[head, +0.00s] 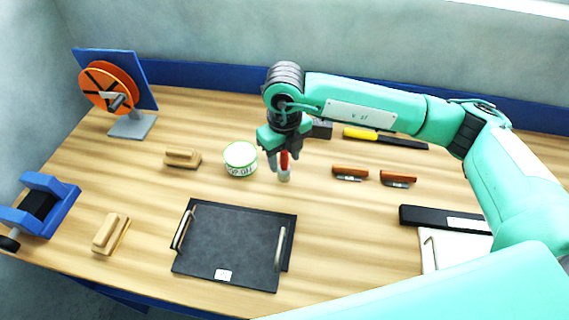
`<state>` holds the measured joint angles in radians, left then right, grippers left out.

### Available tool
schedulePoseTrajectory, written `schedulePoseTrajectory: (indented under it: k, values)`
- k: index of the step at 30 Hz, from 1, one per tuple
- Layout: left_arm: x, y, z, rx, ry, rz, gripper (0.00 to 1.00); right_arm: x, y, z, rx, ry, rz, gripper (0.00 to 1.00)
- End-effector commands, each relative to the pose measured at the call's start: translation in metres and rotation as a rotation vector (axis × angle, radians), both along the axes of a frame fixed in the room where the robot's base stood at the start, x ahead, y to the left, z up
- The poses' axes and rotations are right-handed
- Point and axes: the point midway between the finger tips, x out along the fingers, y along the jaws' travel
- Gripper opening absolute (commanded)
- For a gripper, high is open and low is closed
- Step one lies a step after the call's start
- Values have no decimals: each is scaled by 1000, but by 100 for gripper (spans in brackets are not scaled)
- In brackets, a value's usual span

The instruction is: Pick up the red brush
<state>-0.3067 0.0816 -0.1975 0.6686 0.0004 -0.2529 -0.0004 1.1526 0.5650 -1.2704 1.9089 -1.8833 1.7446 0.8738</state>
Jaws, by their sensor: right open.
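The red brush (284,162) shows as a narrow red piece with a pale lower end, roughly upright at the middle of the table. My right gripper (277,167) points down from above and is open. Its fingers are right at the brush, one to its left, and they partly cover it. I cannot tell whether they touch it. The brush's upper part is hidden by the gripper. My left gripper is not in view.
A round white-and-green tin (241,158) stands close to the left of the gripper. A black tray (232,247) with two metal handles lies in front. Two reddish-brown brushes (350,172) (398,178) lie to the right. Wooden blocks (182,158) (110,234) lie left.

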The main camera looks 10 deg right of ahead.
Motion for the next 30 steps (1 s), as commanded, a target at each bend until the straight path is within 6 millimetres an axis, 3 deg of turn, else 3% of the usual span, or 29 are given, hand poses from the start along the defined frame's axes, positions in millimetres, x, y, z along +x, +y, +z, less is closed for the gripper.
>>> schedulePoseTrajectory:
  k: [8, 15, 16, 26, 30]
  values:
    - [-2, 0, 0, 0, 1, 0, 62, 0, 0, -6, 0, 0, 0, 46]
    - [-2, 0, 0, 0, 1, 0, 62, 0, 0, -5, 0, 0, 0, 2]
    - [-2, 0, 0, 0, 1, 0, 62, 0, 0, -5, 0, 0, 0, 0]
    - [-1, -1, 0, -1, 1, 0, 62, 0, 0, -3, 0, -1, 0, 0]
    - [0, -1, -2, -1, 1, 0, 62, 1, 1, 7, 2, -2, -1, 0]
